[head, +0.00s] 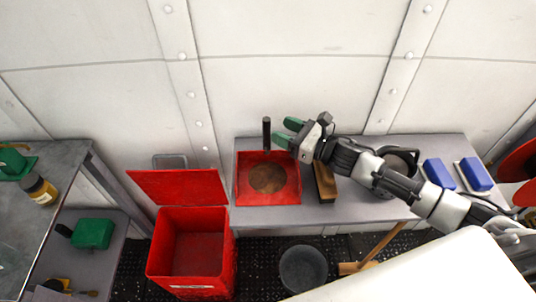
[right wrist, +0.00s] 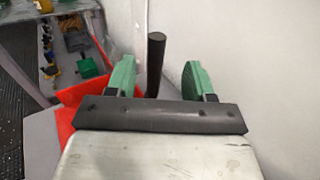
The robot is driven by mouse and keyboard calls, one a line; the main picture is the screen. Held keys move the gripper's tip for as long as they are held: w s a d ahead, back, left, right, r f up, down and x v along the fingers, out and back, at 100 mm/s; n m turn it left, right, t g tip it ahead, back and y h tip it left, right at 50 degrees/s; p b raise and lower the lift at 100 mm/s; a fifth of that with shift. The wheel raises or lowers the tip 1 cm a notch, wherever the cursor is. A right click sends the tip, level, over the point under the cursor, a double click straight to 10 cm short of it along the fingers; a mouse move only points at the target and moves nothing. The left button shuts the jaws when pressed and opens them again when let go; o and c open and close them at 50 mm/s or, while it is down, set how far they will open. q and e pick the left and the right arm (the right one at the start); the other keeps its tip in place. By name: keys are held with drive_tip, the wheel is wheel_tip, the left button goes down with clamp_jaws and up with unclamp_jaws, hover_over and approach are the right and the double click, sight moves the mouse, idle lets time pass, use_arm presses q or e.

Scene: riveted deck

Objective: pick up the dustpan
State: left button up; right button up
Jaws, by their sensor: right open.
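The red dustpan (head: 243,190) lies on the grey bench against the wall, with a brown round patch in its pan. Its black handle (head: 266,133) points up toward the wall. My right gripper (head: 284,131) is open, with green fingers just right of the handle in the head view. In the right wrist view the handle (right wrist: 156,62) stands upright in the gap between the two green fingers (right wrist: 158,80), nearer the left one. I cannot tell how deep between them it is. Part of the red pan (right wrist: 70,105) shows at the left there. My left gripper is not in view.
The grey bench (head: 345,210) also holds a wooden block (head: 325,183) right of the pan and blue-topped items (head: 438,174). An open red bin (head: 191,250) and a dark bucket (head: 303,268) stand in front. A metal table (head: 50,200) is at the left.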

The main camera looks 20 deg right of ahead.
drive_tip(key=shift+w+a+r+p, duration=0.15)
drive_tip(key=shift+w+a+p, duration=0.15)
drive_tip(key=shift+w+a, duration=0.2)
drive_tip(key=shift+w+a+r+p, duration=0.15)
drive_tip(key=shift+w+a+p, duration=0.2)
drive_tip(key=shift+a, duration=0.25)
drive_tip(key=p+x, duration=0.1)
drive_tip(key=x, duration=0.2)
drive_tip(key=shift+w+a+f, duration=0.1)
drive_tip(key=shift+w+a, duration=0.1)
drive_tip(key=shift+w, duration=0.1)
drive_tip(key=shift+w+a+f, duration=0.15)
drive_tip(key=shift+w+a, duration=0.15)
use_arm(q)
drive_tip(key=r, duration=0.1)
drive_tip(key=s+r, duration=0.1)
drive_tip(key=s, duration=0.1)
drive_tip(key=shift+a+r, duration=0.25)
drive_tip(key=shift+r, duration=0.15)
use_arm(e)
clamp_jaws()
